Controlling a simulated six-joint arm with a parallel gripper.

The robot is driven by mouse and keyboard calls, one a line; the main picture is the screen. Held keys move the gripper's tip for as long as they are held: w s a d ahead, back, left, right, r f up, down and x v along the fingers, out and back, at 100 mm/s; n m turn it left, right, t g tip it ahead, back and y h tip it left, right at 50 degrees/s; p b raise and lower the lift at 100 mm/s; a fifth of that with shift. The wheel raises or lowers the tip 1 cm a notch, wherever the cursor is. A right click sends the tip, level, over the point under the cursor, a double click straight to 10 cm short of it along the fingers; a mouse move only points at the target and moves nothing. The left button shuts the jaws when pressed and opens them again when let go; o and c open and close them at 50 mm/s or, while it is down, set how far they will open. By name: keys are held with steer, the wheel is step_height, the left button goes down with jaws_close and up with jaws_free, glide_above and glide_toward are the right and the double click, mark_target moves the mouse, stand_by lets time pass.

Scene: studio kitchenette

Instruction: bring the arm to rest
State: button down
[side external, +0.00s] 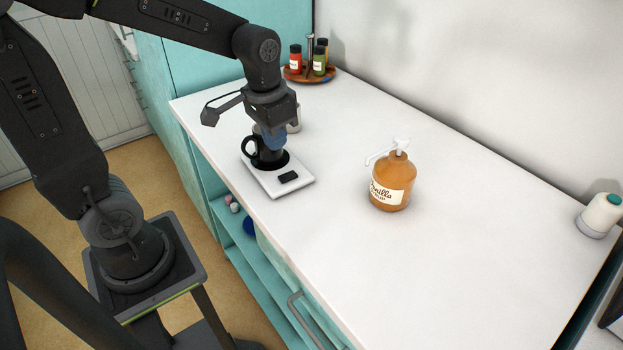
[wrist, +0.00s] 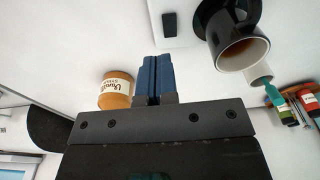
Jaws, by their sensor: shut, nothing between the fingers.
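My gripper (side external: 270,138) has blue fingers and shows in front of or above a black mug (side external: 265,160) in the side view. In the wrist view my gripper (wrist: 154,78) has its two blue fingers together with nothing between them. There the mug (wrist: 238,45) lies to the upper right, apart from the fingers in the picture. The mug stands upright on a white scale (side external: 299,190) with a dark display. In the side view the gripper hides part of the mug; its exact height above the mug is hard to tell.
An amber vanilla syrup bottle (side external: 393,184) with a white pump stands on the white counter (side external: 430,260). A pale cup-like object (side external: 295,121) is behind the gripper. A round spice rack (side external: 310,76) stands at the back, and a white container (side external: 600,214) at the far right.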

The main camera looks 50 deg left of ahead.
steer(key=s+d+r+t, duration=0.4)
steer(key=s+r, duration=0.2)
steer(key=s, duration=0.3)
steer(key=shift+s+d+r, duration=0.15)
steer(key=shift+s+d, duration=0.1)
steer(key=shift+s, duration=0.15)
steer(key=w+a+f+m+g, duration=0.2)
steer(key=w+a+m+g, duration=0.3)
steer(key=w+m, duration=0.6)
steer(key=shift+w+a+m, duration=0.3)
steer(key=shift+a+m, duration=0.2)
steer(key=shift+m, duration=3.3)
steer(key=shift+f, duration=0.1)
